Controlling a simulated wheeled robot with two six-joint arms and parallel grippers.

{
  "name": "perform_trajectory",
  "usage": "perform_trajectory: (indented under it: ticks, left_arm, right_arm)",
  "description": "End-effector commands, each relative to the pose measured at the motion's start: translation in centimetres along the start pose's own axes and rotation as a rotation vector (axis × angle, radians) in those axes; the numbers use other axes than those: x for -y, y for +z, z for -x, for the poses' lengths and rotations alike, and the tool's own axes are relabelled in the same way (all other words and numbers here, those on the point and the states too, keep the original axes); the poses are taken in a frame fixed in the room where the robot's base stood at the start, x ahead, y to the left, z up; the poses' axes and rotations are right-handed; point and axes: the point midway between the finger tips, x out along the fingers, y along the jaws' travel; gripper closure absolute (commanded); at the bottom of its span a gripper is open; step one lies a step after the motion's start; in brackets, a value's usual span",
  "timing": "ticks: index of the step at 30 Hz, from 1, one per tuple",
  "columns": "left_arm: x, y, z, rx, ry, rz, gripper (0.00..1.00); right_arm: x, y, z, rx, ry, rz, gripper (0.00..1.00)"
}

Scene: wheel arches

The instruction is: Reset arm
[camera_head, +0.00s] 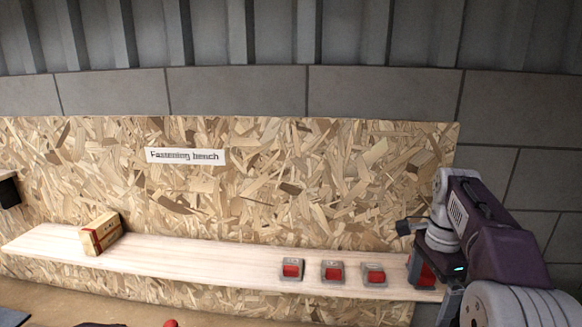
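My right arm (492,240) comes in from the right edge, with purple links and pale grey joints. It bends down in front of the right end of the shelf. My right gripper (452,285) hangs there as a dark body with a small green light. Its fingertips cannot be made out, so I cannot tell whether it is open or shut. A dark and red block (422,271) shows right beside it; whether they touch is unclear. My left gripper is not in view; only dark purple parts show at the bottom left edge.
A pale wooden shelf (200,259) runs along a chipboard panel (330,180) labelled "Fastening bench" (185,156). A tan box with a red stripe (100,234) stands at left. Three grey-and-red blocks (291,270) (332,271) (374,275) sit at right. The shelf middle is clear.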

Motion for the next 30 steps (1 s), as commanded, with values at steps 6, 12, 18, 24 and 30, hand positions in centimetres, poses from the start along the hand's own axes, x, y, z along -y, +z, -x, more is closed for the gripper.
perform_trajectory:
  ticks: [6,12,18,24,30]
  left_arm:
    - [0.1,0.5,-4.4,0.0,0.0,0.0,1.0]
    - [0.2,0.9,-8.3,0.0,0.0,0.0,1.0]
    - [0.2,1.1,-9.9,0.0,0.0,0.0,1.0]
    - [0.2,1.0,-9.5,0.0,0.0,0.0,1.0]
    - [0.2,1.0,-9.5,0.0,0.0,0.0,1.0]
  right_arm:
    - [-2.2,4.7,-7.9,0.018,0.05,0.185,0.0]
    - [-6.2,9.1,-18.4,0.031,0.063,0.538,0.0]
    - [-12.8,11.5,-28.5,0.026,0.026,1.044,0.0]
    - [-12.4,11.3,-31.0,-0.076,-0.091,1.412,0.0]
    - [-11.7,11.2,-30.9,-0.101,-0.109,1.495,0.0]
